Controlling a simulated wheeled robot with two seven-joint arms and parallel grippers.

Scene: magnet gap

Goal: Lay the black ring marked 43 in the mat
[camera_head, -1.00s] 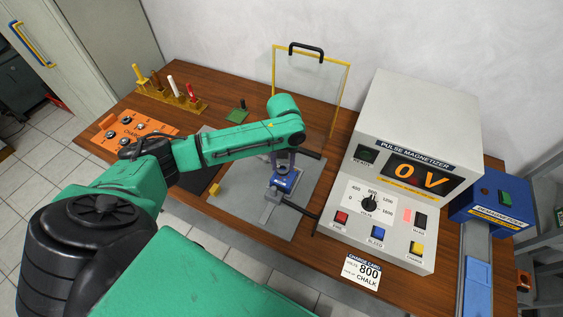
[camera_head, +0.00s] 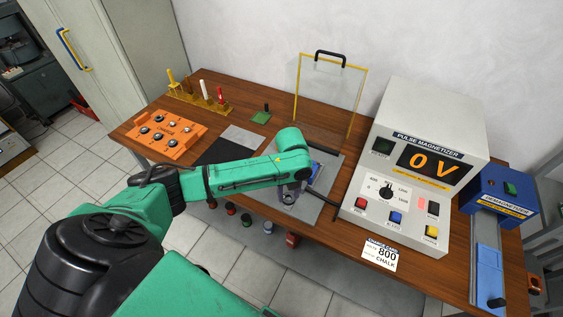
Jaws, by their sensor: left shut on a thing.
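My left gripper (camera_head: 290,197) points down over the front part of the grey plate (camera_head: 328,208), in front and left of the blue fixture (camera_head: 316,170). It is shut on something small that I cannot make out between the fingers. No ring marked 43 can be read. A dark mat (camera_head: 212,153) lies on the table, partly behind my left forearm. An orange board (camera_head: 160,131) with several dark round pieces lies to its left. My right gripper is not in view.
The pulse magnetizer (camera_head: 428,150) reads 0 V and stands right of the plate. A clear yellow-framed shield (camera_head: 330,85) stands behind. The blue demagnetizer (camera_head: 500,197) is far right.

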